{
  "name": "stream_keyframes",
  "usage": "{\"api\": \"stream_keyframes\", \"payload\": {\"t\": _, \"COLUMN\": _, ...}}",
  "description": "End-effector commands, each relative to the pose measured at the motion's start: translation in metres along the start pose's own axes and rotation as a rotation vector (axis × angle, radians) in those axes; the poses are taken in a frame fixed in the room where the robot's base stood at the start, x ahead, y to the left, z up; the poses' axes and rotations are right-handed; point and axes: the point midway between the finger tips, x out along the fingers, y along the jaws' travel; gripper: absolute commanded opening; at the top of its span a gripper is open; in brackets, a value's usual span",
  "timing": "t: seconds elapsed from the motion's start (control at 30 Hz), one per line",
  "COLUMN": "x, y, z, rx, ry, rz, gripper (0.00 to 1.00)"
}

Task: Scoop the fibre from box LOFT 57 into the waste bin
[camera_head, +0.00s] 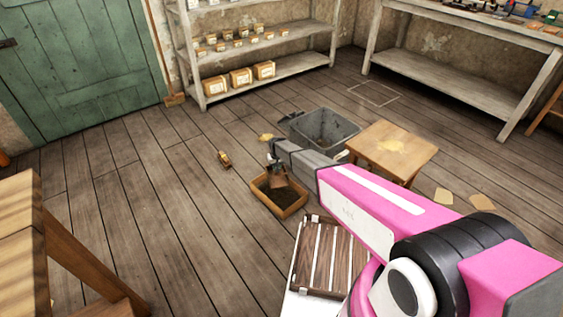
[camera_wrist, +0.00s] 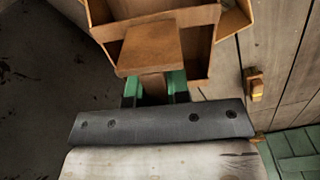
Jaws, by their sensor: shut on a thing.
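My gripper (camera_head: 275,164) is shut on a brown scoop (camera_head: 280,180), at the open wooden box (camera_head: 291,208) on the floor. In the wrist view, the green fingers of my gripper (camera_wrist: 154,92) close on the scoop (camera_wrist: 150,50), whose flat brown face covers part of the box (camera_wrist: 198,60). I cannot read a label on this box or tell whether the scoop holds fibre. The box inside looks dark brown. A grey open bin (camera_head: 345,128) stands behind it to the right; its grey surface also fills the left of the wrist view (camera_wrist: 40,85).
A low wooden stool (camera_head: 415,152) with a pale patch on top stands right of the bin. A small wooden object (camera_head: 224,159) lies on the floor to the left. A slatted wooden crate (camera_head: 325,262) is near me. Shelves (camera_head: 290,65) with small boxes stand behind. The left floor is mostly clear.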

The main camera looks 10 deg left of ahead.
Motion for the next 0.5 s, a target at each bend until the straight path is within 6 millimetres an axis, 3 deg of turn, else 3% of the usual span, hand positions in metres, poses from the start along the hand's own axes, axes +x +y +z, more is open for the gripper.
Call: {"api": "stream_keyframes", "payload": {"t": 0.5, "x": 0.042, "y": 0.000, "z": 0.017, "rx": 0.000, "ry": 0.133, "rz": 0.000, "gripper": 0.00}}
